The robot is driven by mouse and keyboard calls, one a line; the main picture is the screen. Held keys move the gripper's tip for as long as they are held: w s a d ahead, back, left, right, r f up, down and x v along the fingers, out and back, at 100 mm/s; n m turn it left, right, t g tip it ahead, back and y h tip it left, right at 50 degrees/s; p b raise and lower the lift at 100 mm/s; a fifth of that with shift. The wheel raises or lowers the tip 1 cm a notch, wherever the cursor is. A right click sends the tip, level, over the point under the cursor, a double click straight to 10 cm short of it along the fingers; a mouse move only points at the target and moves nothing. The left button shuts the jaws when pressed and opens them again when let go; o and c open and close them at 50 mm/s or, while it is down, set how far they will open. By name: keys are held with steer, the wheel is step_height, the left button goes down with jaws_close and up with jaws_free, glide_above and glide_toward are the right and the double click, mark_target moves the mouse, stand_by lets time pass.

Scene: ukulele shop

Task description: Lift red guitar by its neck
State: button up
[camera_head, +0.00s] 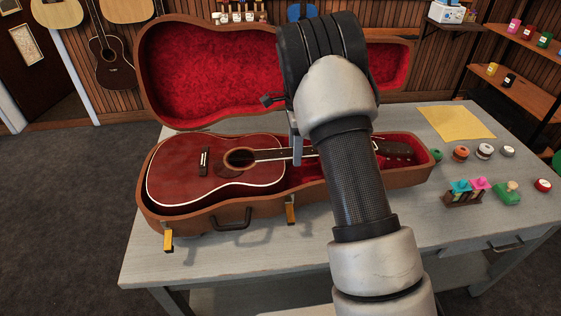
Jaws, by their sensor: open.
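The red guitar (187,176) lies face up in an open brown case (147,205) with red lining, on a grey table. Its body is at the left, and its neck (270,154) runs to the right toward a dark headstock (392,148). My gripper (297,160) is over the neck, just right of the sound hole. A grey finger reaches down at the neck; the other finger is mostly hidden behind my arm. The jaws are open. I cannot tell whether they touch the neck. My arm hides the middle of the neck.
The case lid (205,75) stands open behind the guitar. A yellow cloth or sheet (456,122), several small round items, and a small rack (463,198) sit on the table's right. Shelves (510,85) stand at the right. The table (290,252) is clear in front of the case.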

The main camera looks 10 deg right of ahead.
step_height(320, 180, down, 2)
steer(key=shift+f, duration=0.1)
jaws_close()
steer(key=shift+w+r, duration=0.1)
steer(key=shift+r, duration=0.15)
